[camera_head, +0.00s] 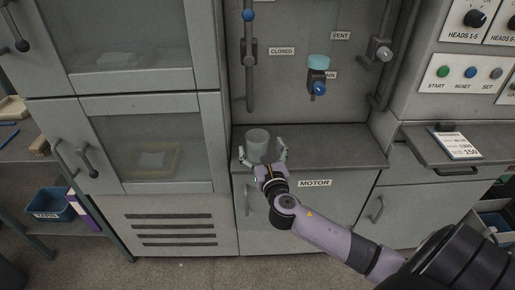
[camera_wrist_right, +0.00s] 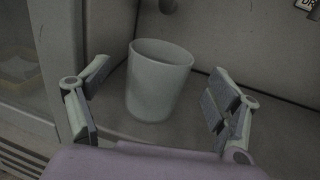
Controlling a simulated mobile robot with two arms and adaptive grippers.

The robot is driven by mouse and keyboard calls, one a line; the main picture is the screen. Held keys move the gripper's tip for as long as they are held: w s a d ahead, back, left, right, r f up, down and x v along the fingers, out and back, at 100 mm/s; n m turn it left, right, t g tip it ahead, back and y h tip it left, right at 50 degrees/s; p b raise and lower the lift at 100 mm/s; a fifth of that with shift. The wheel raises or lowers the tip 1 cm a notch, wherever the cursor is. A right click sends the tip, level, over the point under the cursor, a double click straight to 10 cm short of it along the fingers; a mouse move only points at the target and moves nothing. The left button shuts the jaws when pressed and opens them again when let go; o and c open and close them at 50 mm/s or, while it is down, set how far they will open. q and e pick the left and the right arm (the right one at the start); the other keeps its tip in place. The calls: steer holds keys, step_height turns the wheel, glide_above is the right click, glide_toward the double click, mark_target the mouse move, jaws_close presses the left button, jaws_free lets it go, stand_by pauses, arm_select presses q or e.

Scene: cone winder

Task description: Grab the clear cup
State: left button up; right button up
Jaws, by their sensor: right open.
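The clear cup (camera_head: 258,141) stands upright on the grey ledge above the panel marked MOTOR. It looks greyish and translucent, with an open top. In the right wrist view the cup (camera_wrist_right: 158,82) stands ahead of the palm, between the two spread fingers. My right gripper (camera_head: 263,154) is open, with one finger on each side of the cup. In the right wrist view there is a gap between the cup and each finger of the gripper (camera_wrist_right: 155,105). My left gripper is not in view.
A cabinet with windowed doors (camera_head: 150,140) stands close to the left of the ledge (camera_head: 335,150). A shelf with a card (camera_head: 457,145) juts out at right. The ledge right of the cup is clear.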

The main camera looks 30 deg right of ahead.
mark_target(255, 135)
steer(key=x, duration=0.4)
steer(key=shift+w+f, duration=0.15)
steer(key=shift+f, duration=0.1)
steer(key=shift+c, duration=0.3)
steer(key=c, duration=1.2)
